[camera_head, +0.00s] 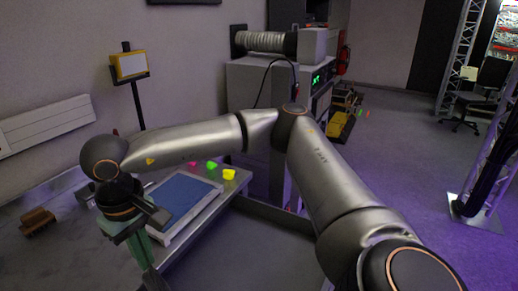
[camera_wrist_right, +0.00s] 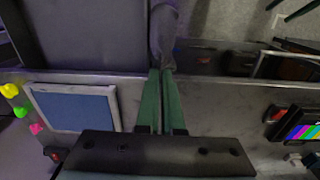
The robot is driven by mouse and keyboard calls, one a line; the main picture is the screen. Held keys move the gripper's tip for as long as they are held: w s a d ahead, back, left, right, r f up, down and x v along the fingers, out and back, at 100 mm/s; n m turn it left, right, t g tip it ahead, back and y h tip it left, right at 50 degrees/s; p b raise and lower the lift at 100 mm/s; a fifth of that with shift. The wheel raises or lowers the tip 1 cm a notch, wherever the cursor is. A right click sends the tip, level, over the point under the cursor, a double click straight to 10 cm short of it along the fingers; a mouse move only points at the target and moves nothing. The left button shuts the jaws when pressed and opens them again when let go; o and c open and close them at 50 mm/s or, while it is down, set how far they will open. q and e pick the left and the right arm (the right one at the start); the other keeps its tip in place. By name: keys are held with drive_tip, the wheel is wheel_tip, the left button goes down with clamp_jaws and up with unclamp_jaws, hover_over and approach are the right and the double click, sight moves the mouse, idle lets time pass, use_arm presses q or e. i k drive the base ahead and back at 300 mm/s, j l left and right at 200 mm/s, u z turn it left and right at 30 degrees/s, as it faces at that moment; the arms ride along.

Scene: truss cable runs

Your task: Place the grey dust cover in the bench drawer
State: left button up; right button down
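My right gripper (camera_head: 150,262) reaches down at the bench's front edge, at the lower left of the head view. In the right wrist view its green fingers (camera_wrist_right: 161,75) are close together at a dark grey, rounded piece (camera_wrist_right: 163,35) that looks like the grey dust cover. They appear shut on it; its far end runs out of the picture. The bench drawer appears as a wide, dark open tray (camera_head: 282,217) in front of the bench. It also shows at the upper left of the right wrist view (camera_wrist_right: 112,35), beside the grey piece. My left gripper is not in view.
A blue panel in a pale frame (camera_head: 184,196) lies on the bench, with pink, green and yellow (camera_head: 229,174) pieces behind it. A brown brush-like block (camera_head: 37,221) lies at the left. A lamp on a stand (camera_head: 130,65) and a grey cabinet (camera_head: 260,85) stand behind.

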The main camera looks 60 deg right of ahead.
sight(251, 245)
drive_tip(key=k+l, duration=0.1)
drive_tip(key=l, duration=0.5)
drive_tip(key=l+z, duration=0.1)
drive_tip(key=l, duration=0.55)
drive_tip(key=k, duration=0.05)
